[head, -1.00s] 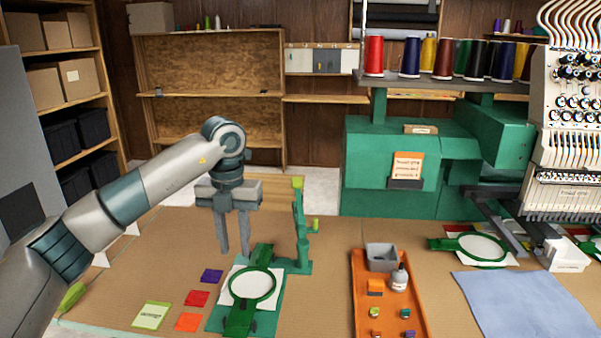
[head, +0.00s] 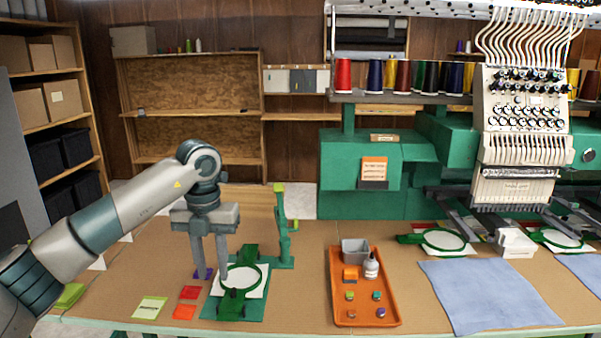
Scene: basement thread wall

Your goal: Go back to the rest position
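My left gripper (head: 209,262) comes in from the left and points down over the table. Its two fingers are apart with nothing visible between them. The fingertips are beside the left edge of a green hoop (head: 264,280) with white fabric, and they partly cover a purple patch (head: 197,273). Whether the fingertips touch anything I cannot tell. My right gripper is not in the head view.
An orange tray (head: 338,313) with a grey bin and a white bottle stands in the middle. A blue cloth (head: 485,296) lies at the right. A green stand (head: 283,230) rises behind the hoop. The green embroidery machine (head: 345,165) fills the back right.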

